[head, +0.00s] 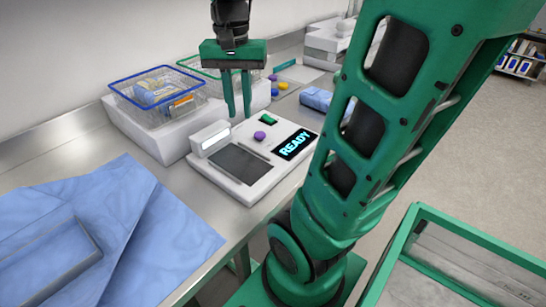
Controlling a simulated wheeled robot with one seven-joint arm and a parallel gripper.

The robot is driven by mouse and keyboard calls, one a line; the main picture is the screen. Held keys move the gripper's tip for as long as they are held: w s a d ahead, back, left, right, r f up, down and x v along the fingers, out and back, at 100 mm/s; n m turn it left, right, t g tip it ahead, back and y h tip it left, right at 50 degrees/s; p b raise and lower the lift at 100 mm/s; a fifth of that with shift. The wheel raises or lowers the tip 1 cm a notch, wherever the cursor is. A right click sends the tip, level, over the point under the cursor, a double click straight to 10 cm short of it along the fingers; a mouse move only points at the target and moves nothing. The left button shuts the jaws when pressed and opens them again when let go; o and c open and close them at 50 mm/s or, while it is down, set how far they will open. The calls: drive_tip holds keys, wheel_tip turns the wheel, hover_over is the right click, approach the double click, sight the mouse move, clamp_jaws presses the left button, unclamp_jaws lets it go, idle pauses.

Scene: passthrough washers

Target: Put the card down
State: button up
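My gripper (239,113) hangs fingers-down above the back left part of a white device (257,183). Its two green fingers stand a little apart, and I see nothing between them. The device has a dark flat pad (240,163), a raised white block with a lit panel (210,139), a purple knob (260,136), a small green piece (269,119) and a screen (294,145) reading "READY". I cannot make out a card for certain in this view.
Wire baskets, one with a blue rim (158,97) holding packets, stand on a white block (150,131) behind the device. Blue cloth (150,215) with a tray covers the counter at left. A green-framed cart (470,243) stands at right. My arm hides part of the counter.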

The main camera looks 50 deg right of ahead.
drive_tip(key=s+f+n, duration=0.1)
drive_tip(key=s+f, duration=0.2)
drive_tip(key=s, duration=0.1)
drive_tip(key=s+f+n, duration=0.2)
drive_tip(key=s+f, duration=0.1)
drive_tip(key=s, duration=0.1)
drive_tip(key=s+f+n, duration=0.2)
drive_tip(key=s+f, duration=0.1)
drive_tip(key=s, duration=0.1)
drive_tip(key=shift+s+a+f, duration=0.3)
drive_tip(key=shift+a, duration=0.1)
